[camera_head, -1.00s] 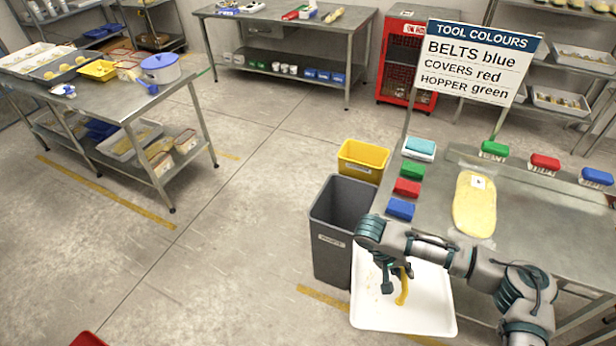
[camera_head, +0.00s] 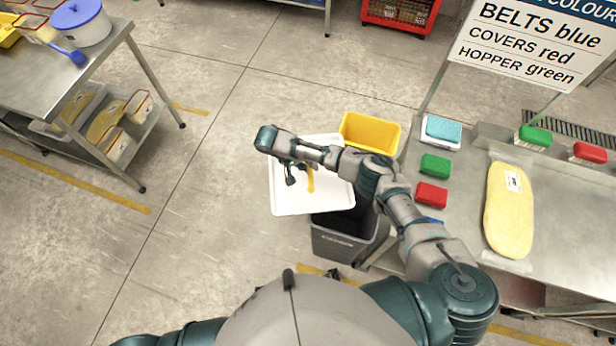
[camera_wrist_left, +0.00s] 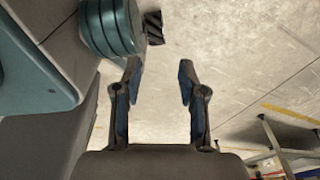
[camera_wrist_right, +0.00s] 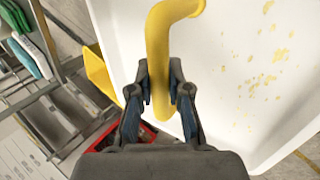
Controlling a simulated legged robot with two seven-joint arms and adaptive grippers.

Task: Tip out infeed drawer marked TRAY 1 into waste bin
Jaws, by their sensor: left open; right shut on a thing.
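A white drawer (camera_head: 283,204) with a yellow handle (camera_head: 311,181) hangs in the air over the left part of the grey bin (camera_head: 338,243) in the head view. My right gripper (camera_head: 297,172) is shut on the handle, which also shows between its fingers in the right wrist view (camera_wrist_right: 170,50). Yellow crumbs (camera_wrist_right: 265,85) are scattered on the drawer's white inner face. The drawer's tilt is hard to judge, and no TRAY 1 mark is readable. The bin's mouth is partly hidden by the drawer and my arm. My left gripper (camera_wrist_left: 159,75) is open and empty above the floor.
A yellow bin (camera_head: 370,133) stands behind the grey bin. To the right, a steel bench (camera_head: 455,215) holds coloured brushes and a yellow slab (camera_head: 509,210). A steel table (camera_head: 105,50) with a blue-lidded pot stands at left. The floor between is clear.

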